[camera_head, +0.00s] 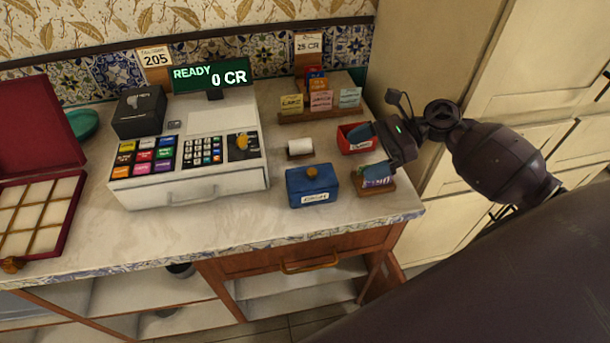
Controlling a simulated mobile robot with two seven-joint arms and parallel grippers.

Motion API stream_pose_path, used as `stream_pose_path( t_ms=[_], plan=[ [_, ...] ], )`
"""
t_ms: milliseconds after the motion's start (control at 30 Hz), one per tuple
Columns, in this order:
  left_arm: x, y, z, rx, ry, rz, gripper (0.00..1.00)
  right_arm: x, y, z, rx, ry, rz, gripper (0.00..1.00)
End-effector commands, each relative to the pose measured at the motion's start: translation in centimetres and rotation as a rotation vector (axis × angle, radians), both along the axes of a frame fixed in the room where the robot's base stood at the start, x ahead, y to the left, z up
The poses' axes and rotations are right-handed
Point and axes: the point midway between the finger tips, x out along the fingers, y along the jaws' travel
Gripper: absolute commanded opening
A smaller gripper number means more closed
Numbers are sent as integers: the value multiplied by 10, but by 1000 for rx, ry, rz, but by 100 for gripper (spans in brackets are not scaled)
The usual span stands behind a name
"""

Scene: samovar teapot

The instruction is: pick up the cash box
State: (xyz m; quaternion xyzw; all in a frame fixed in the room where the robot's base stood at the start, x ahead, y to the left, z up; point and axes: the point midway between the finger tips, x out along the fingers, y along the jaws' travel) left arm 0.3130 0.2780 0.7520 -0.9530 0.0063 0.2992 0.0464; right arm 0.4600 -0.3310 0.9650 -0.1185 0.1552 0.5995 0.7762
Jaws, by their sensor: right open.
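A small blue box (312,188) with a brown knob on top and a white label on its front stands near the counter's front edge. It looks like the cash box, but I cannot read the label with certainty. My right gripper (364,152) comes in from the right and is open. Its fingers are spread above a small red box (350,145) and a small wooden holder (388,187) with cards, to the right of the blue box. It appears apart from the blue box. My left gripper is not in view.
A white cash register (190,188) with a READY display (212,76) stands left of the blue box. A paper roll (300,146) lies behind it. A card rack (307,115) stands at the back. An open red case (73,205) is far left. Front counter edge is clear.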

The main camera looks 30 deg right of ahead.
Motion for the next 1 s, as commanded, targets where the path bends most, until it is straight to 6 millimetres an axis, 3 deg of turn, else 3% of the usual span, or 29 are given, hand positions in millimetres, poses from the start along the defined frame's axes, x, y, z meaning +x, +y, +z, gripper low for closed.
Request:
stream_pose_path(
  t_ms=[300, 1000],
  plan=[
    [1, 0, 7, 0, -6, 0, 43, 10, 38, -16, 0, -2, 4, 100],
    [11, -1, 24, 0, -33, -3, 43, 28, 90, -46, 0, 0, 2, 100]
  ],
)
